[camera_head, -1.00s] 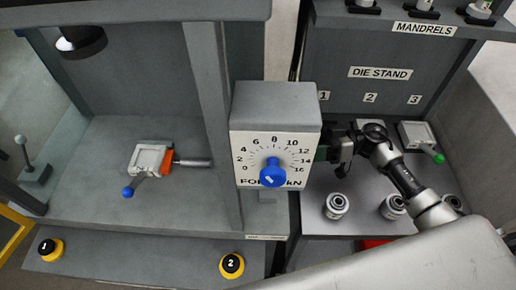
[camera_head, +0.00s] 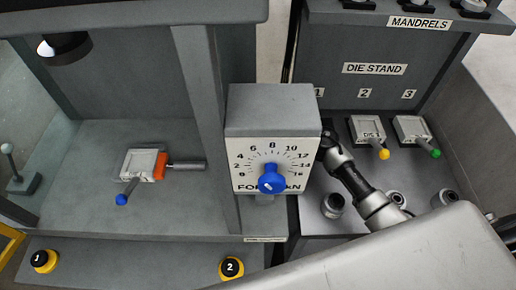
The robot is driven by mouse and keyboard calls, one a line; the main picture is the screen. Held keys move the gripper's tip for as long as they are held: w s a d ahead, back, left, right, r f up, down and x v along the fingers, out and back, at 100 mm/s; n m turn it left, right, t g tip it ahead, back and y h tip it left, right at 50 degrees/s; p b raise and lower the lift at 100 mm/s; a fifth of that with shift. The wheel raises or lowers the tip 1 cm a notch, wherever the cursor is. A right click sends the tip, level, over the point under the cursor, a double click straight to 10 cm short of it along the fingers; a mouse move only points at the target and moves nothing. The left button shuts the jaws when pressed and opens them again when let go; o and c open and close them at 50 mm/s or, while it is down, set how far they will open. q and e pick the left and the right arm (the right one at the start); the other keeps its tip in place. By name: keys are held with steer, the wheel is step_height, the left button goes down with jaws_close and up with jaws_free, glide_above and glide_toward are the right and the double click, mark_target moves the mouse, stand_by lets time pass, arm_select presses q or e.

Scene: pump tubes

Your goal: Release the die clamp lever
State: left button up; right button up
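A pale die block (camera_head: 140,164) lies on the press bed at left, with a blue ball-ended handle (camera_head: 122,198) pointing toward the front. An orange piece (camera_head: 160,166) sits at the block's right side, and a grey metal rod (camera_head: 186,165) runs right from it. I cannot tell whether this orange piece and rod form the die clamp lever. My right arm comes in from the lower right. Its far end passes behind the force dial box, which hides the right gripper's fingers. My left gripper is not in view.
The force dial box (camera_head: 273,110) with its blue knob (camera_head: 271,179) stands beside the press post (camera_head: 209,110). Buttons 1 (camera_head: 44,259) and 2 (camera_head: 231,267) are on the front ledge. Yellow-knobbed (camera_head: 368,130) and green-knobbed (camera_head: 412,129) blocks sit on the die stand. The press bed around its block is clear.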

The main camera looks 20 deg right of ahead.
steer(key=shift+a, duration=0.35)
steer(key=shift+c, duration=0.4)
jaws_close()
